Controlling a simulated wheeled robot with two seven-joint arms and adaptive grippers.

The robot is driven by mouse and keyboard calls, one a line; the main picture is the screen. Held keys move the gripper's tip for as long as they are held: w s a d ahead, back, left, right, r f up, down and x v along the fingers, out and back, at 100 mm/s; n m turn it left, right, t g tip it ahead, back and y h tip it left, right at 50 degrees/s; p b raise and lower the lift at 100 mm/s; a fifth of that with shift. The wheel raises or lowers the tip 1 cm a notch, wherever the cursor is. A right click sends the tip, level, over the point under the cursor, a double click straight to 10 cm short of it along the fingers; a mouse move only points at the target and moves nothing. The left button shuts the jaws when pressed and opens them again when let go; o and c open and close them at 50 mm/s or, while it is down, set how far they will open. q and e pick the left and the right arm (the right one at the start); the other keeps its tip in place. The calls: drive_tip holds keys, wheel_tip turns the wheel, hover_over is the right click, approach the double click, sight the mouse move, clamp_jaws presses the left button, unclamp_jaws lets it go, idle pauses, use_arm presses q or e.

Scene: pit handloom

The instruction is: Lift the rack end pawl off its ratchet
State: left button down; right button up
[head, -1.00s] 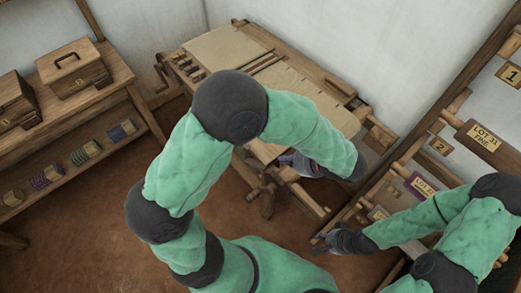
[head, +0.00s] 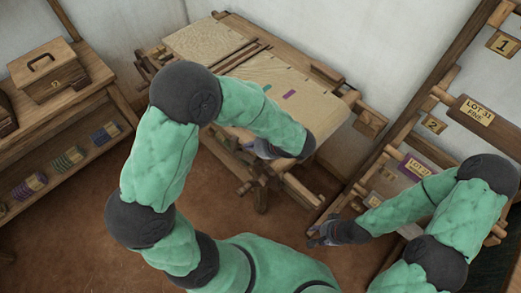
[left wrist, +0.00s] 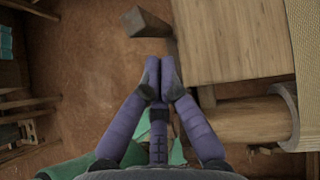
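The wooden loom (head: 318,97) stands at upper middle in the head view, with cream cloth (head: 275,76) on top. I cannot make out the pawl or its ratchet; my left arm covers part of the loom's front. My left gripper (head: 263,150) is at the loom's front edge in the head view. In the left wrist view its purple fingers (left wrist: 161,72) meet at the tips with nothing visible between them, over brown floor and left of a wooden loom part (left wrist: 235,40). My right gripper (head: 318,237) is low, near the rack's foot; its finger opening is unclear.
A wooden rack (head: 410,125) with pegs and number tags stands at right, holding a "LOT 31 FINE" board (head: 472,115). A shelf at left bears a wooden box (head: 57,75) and yarn bundles (head: 68,158). A wooden block (left wrist: 145,22) lies beyond my left fingertips. Floor is open in front.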

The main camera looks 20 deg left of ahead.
use_arm(q)
drive_tip(key=shift+w+a, duration=0.15)
drive_tip(key=shift+a, duration=0.7)
drive_tip(key=shift+w+a+r+h+p, duration=0.15)
drive_tip(key=shift+a+r+h+p, duration=0.2)
drive_tip(key=shift+p, duration=0.3)
drive_tip(key=shift+a, duration=0.15)
drive_tip(key=w+a+g+h+p, duration=0.2)
drive_tip(key=w+a+h+p, duration=0.2)
drive_tip(key=a+p, duration=0.7)
drive_tip(key=shift+w+a+f+h+p, duration=0.25)
drive_tip(key=shift+w+h+p, duration=0.25)
drive_tip(key=shift+p, duration=0.3)
drive_tip(key=shift+s, duration=0.1)
